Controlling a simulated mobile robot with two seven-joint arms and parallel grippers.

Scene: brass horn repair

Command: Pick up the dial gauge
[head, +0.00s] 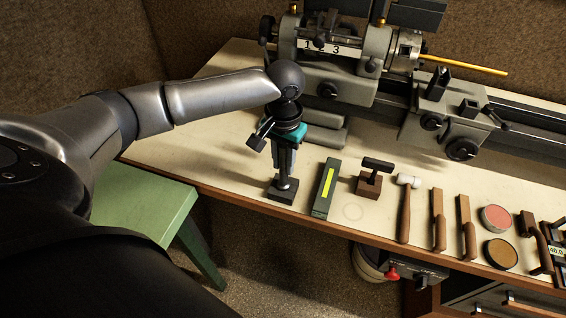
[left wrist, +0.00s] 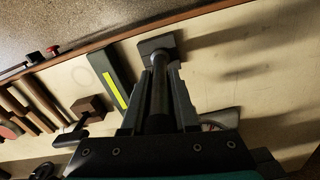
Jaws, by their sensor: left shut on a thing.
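The dial gauge stands as a dark post on a square black base (head: 283,190) near the bench's front edge, left of the green box. My left gripper (head: 284,160) comes down from above and is shut on the gauge's post. A small dark part (head: 260,134) sticks out to the left beside the gripper. In the left wrist view the post (left wrist: 160,90) runs between the two fingers (left wrist: 162,92), with the base beyond their tips. The upper part of the gauge is mostly hidden by my gripper. I cannot tell whether the base touches the bench. My right gripper is out of view.
A green box with a yellow stripe (head: 326,188), a brown block with a dark handle (head: 373,178), a mallet (head: 405,208) and wooden-handled tools line the bench (head: 220,160). A grey lathe (head: 440,105) stands behind. A green stool (head: 145,205) is at left.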

